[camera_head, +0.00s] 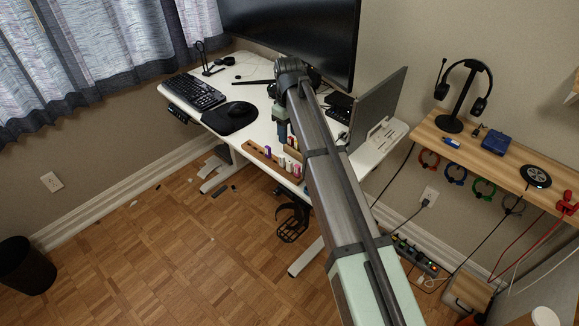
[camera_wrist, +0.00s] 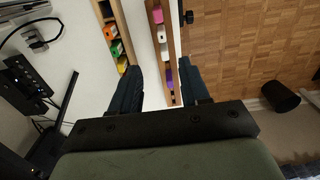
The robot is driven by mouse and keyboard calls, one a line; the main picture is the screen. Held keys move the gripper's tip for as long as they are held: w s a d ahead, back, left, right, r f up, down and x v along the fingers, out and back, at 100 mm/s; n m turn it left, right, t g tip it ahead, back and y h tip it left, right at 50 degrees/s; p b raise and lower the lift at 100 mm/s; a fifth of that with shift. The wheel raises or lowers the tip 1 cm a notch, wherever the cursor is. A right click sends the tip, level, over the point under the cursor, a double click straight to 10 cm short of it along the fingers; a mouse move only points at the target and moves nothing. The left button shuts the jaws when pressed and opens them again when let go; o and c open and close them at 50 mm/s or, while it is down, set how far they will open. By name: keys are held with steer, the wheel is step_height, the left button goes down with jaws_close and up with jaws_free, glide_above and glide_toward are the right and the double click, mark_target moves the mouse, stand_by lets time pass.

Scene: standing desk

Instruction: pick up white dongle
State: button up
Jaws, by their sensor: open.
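A white dongle (camera_wrist: 162,35) stands in a narrow wooden holder (camera_wrist: 174,45) in the wrist view, between a pink dongle (camera_wrist: 158,16) and a purple dongle (camera_wrist: 169,77). My gripper (camera_wrist: 160,64) is open, with its two dark fingers apart on either side of the holder strip in the picture. Nothing is held between them. The white dongle appears just beyond the fingertips; the height gap is hard to judge. In the head view my gripper (camera_head: 283,138) hangs over the desk's front edge by the holder (camera_head: 256,150), partly hidden by my arm.
A second wooden holder (camera_wrist: 124,20) with orange, green and yellow pieces runs alongside on the white desk (camera_head: 222,119). A mouse pad (camera_head: 228,121), keyboard (camera_head: 194,91), monitor (camera_head: 300,35) and laptop (camera_head: 377,107) stand around.

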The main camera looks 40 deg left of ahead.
mark_target(289, 161)
step_height(289, 161, down, 8)
steer(key=shift+f, duration=0.15)
steer(key=shift+s+d+f, duration=0.1)
steer(key=shift+d+f, duration=0.05)
steer(key=shift+f, duration=1.2)
steer(key=shift+s+d+f, duration=0.1)
steer(key=shift+d+f, duration=0.05)
steer(key=shift+f, duration=1.15)
jaws_close()
